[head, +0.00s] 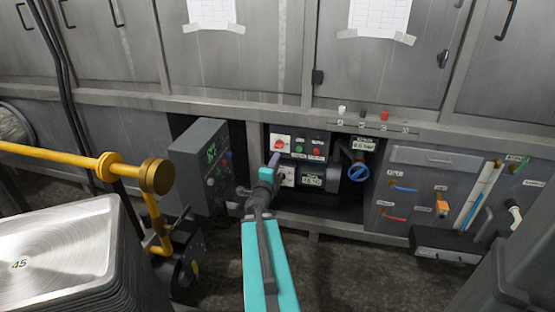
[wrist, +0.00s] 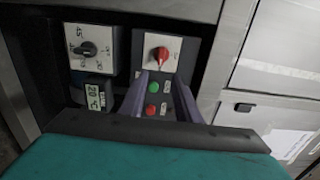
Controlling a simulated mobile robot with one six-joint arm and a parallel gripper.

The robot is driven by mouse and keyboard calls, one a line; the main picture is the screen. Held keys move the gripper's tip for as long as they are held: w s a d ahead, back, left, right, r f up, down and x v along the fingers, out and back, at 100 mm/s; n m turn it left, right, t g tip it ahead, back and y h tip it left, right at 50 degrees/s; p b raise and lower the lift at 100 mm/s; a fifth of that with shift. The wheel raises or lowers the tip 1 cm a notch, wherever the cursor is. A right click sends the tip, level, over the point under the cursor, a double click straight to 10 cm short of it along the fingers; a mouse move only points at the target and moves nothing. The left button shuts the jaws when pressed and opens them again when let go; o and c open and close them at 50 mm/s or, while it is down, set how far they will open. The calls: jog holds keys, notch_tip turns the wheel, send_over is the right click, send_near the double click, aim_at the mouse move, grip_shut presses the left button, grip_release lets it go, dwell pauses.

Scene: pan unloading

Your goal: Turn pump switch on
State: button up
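A red rotary knob (wrist: 160,53) on a white plate, likely the pump switch, sits at the top of a dark panel in the wrist view. It also shows in the head view (head: 279,144). Its white pointer mark is visible. A green button (wrist: 153,87) and a red button (wrist: 151,110) share the panel. My gripper (wrist: 161,73) is open, with its two purple fingers pointing towards the knob and a clear gap between them. The fingertips appear just short of the knob; contact cannot be told. In the head view my gripper (head: 273,161) is in front of the panel.
A second black knob (wrist: 87,48) and a small display (wrist: 95,94) are beside the panel. A grey box (head: 200,162) juts out left of the recess. A blue valve wheel (head: 358,172) is right. A yellow pipe (head: 60,157) and stacked pans (head: 60,255) stand at left.

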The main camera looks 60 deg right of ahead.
jog(key=shift+s+a+r+p, duration=0.15)
jog(key=shift+s+a+p, duration=0.1)
jog(key=shift+a+p, duration=0.55)
jog(key=shift+p, duration=0.35)
jog(key=shift+a+p, duration=0.1)
jog(key=shift+p, duration=0.2)
jog(key=p+v, duration=0.1)
jog(key=p, duration=0.2)
jog(key=shift+s+a, duration=0.15)
jog(key=shift+a, duration=0.15)
jog(key=shift+p, duration=0.35)
